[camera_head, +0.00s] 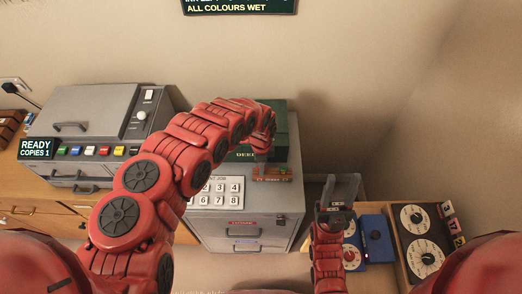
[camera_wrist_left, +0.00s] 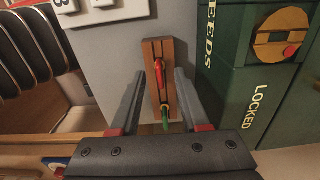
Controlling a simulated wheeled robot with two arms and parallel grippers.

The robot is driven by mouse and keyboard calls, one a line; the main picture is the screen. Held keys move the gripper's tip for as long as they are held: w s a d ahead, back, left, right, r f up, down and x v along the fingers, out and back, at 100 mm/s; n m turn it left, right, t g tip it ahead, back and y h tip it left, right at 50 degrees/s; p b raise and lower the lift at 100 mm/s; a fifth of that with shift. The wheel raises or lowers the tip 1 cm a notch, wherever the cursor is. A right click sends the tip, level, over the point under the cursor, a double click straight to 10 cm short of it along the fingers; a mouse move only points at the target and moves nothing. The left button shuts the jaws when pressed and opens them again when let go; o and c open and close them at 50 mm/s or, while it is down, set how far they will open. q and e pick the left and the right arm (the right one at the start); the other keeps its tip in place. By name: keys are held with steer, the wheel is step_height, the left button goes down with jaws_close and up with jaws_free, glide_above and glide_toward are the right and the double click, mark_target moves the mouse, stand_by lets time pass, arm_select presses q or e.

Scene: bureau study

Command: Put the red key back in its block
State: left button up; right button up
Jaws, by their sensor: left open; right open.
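The wooden key block (camera_wrist_left: 152,50) lies on the grey cabinet top; it also shows in the head view (camera_head: 272,174). A red key (camera_wrist_left: 159,68) and a green key (camera_wrist_left: 165,117) show at the block. The red key looks to be at the block's slot, but I cannot tell how deeply it is seated. My left gripper (camera_wrist_left: 160,76) is open, with a finger on each side of the block and red key; in the head view it is above the block (camera_head: 262,150). My right gripper (camera_head: 343,182) is open and empty, right of the cabinet.
A green deed box (camera_wrist_left: 228,80) marked LOCKED stands beside the block, with a brass disc (camera_wrist_left: 272,38) bearing a red mark. A number keypad (camera_head: 222,190) is on the grey cabinet (camera_head: 255,222). A copier (camera_head: 85,115) stands left; a dial panel (camera_head: 398,262) and blue case (camera_head: 377,236) are right.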

arm_select(q)
step_height(320, 180, up, 16)
steer(key=p, duration=0.5)
steer(key=shift+a+r, duration=0.15)
steer(key=shift+r, duration=0.1)
